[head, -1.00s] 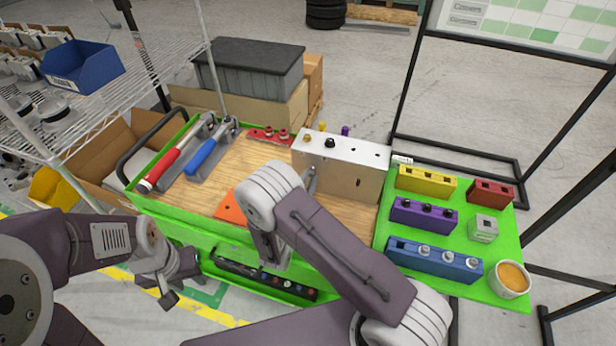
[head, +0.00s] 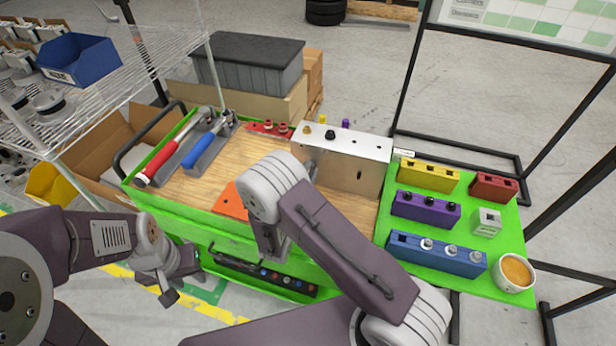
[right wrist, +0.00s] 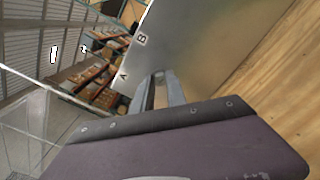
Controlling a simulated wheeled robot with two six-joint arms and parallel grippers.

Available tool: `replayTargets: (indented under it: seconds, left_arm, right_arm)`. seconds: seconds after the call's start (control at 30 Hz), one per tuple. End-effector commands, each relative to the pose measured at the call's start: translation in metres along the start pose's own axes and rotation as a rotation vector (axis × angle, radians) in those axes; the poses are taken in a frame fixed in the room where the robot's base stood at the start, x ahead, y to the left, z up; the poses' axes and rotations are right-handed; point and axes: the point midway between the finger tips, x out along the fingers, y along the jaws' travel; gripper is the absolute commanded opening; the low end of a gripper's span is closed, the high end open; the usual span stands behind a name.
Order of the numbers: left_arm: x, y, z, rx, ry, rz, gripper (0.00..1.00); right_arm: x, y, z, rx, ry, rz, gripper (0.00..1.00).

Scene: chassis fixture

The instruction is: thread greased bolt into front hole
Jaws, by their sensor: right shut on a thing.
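The silver chassis block (head: 335,172) stands on the wooden bench top, with a brass-coloured bolt (head: 307,131), a black bolt (head: 330,134) and open holes along its top. A small dark opening shows in its front face. My right gripper (right wrist: 163,90) is shut at the chassis's lettered plate (right wrist: 168,40), marked A and B. It holds what I take to be the greased bolt, hidden by the fingers; I cannot tell how it sits at the hole. In the head view my right wrist covers most of that gripper. My left gripper (head: 178,285) hangs empty by the bench's left front; its opening is unclear.
A green side panel (head: 478,205) carries yellow (head: 428,177), purple (head: 425,210), red (head: 493,187) and blue (head: 437,255) blocks, and a cup of orange-brown paste (head: 515,271). Red- and blue-handled tools (head: 200,147) lie left. A wire shelf (head: 120,75) and black frame flank the bench.

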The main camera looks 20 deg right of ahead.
Motion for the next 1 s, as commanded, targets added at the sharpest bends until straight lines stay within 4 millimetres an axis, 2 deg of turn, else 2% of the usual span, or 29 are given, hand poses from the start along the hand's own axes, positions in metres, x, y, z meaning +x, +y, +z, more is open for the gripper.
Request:
replayTargets:
  seconds: [0.17,0.4,0.53,0.87,0.93,1.0]
  left_arm:
    - [0.002,0.0,0.0,0.0,0.0,0.0,0.36]
    - [0.055,-0.001,0.006,0.0,0.0,0.0,0.36]
    - [0.071,-0.001,0.007,0.0,0.0,0.0,0.36]
    - [0.069,-0.001,0.007,0.0,0.0,0.0,0.36]
    - [0.076,-0.002,0.008,0.0,0.001,0.0,0.36]
    - [0.093,-0.002,0.009,0.0,0.001,0.0,0.36]
  right_arm:
    - [0.001,0.002,0.001,0.021,-0.007,0.005,0.0]
    - [0.003,-0.005,-0.004,0.45,-0.008,0.009,0.0]
    - [0.003,-0.002,-0.002,0.606,-0.006,0.009,0.0]
    - [0.003,0.002,0.003,0.652,-0.004,0.007,0.0]
    - [0.003,0.0,0.0,0.673,-0.005,0.008,0.0]
    - [0.003,-0.004,-0.004,0.745,-0.005,0.009,0.0]
